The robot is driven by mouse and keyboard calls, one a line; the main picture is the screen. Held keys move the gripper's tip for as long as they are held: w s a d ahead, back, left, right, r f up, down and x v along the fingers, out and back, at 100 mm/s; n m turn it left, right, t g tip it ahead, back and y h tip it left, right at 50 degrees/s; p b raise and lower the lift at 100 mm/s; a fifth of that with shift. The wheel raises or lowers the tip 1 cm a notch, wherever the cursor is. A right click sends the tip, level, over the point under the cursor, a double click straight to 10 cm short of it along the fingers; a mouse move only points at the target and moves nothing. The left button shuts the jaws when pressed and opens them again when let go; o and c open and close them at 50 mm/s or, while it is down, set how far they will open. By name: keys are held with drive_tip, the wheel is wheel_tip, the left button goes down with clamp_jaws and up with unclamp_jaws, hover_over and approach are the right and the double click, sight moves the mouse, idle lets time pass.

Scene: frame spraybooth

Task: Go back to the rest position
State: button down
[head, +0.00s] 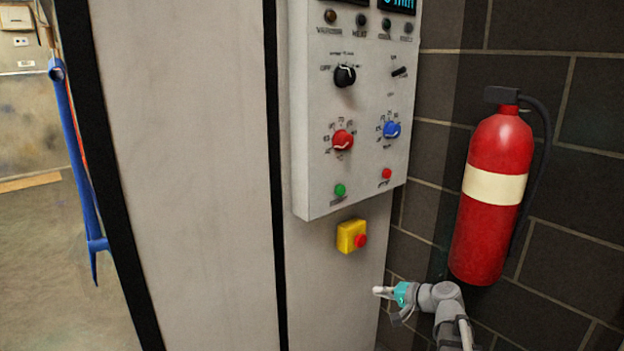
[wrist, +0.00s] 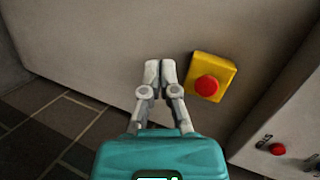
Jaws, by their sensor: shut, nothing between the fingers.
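My gripper (head: 380,292) shows low in the head view, in front of the pale booth wall and below the yellow box. In the wrist view my gripper (wrist: 160,72) has its two grey fingers together at the tips, with nothing between them. The yellow box with a red emergency button (head: 352,236) is on the wall below the control panel. In the wrist view this box (wrist: 212,76) is just right of the fingertips. I cannot tell whether the fingertips touch the wall.
The control panel (head: 315,185) with knobs and buttons is above the yellow box. A red fire extinguisher (head: 487,225) hangs on the dark block wall at right, close to my arm.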

drive_tip(key=s+a+f+n+g+h, duration=0.4)
drive_tip(key=s+a+f+g, duration=0.1)
drive_tip(key=s+f, duration=0.3)
drive_tip(key=s+d+f+n+g+h, duration=0.2)
drive_tip(key=s+d+f+g+h, duration=0.15)
drive_tip(key=s+h, duration=0.45)
wheel_tip(320, 180, up, 31)
drive_tip(key=s+y+p, duration=0.1)
drive_tip(key=p, duration=3)
drive_tip(key=shift+a+p, duration=0.3)
drive_tip(key=shift+g, duration=0.25)
